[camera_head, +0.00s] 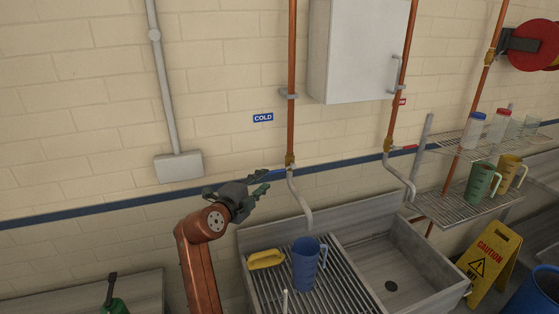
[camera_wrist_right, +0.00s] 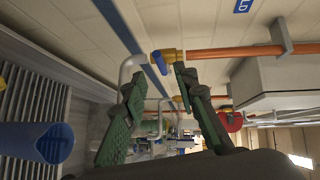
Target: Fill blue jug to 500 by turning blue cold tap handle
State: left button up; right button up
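The blue jug (camera_head: 306,264) stands upright on the slatted drainer, below the cold spout (camera_head: 303,203). It also shows at the left in the right wrist view (camera_wrist_right: 30,141). The blue cold tap handle (camera_head: 268,173) sits at the brass valve of the copper pipe by the COLD sign. In the right wrist view, the handle (camera_wrist_right: 160,63) is just beyond the fingertips. My right gripper (camera_wrist_right: 158,82) is open, its green fingers spread and empty. In the head view, it (camera_head: 244,192) is beside and slightly below the handle. Contact cannot be told. No water stream shows. My left gripper is not seen.
A yellow object (camera_head: 266,260) lies beside the jug. The sink basin (camera_head: 392,266) is at the right, under a second tap with a red handle (camera_head: 403,148). A wire shelf (camera_head: 455,207) holds several jugs and bottles. A yellow caution sign (camera_head: 488,266) stands at the right.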

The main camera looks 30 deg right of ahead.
aim_at(272, 173)
jog(key=shift+b+x, duration=0.8)
jog(key=shift+x, duration=3.15)
jog(key=shift+c, duration=0.7)
grip_shut()
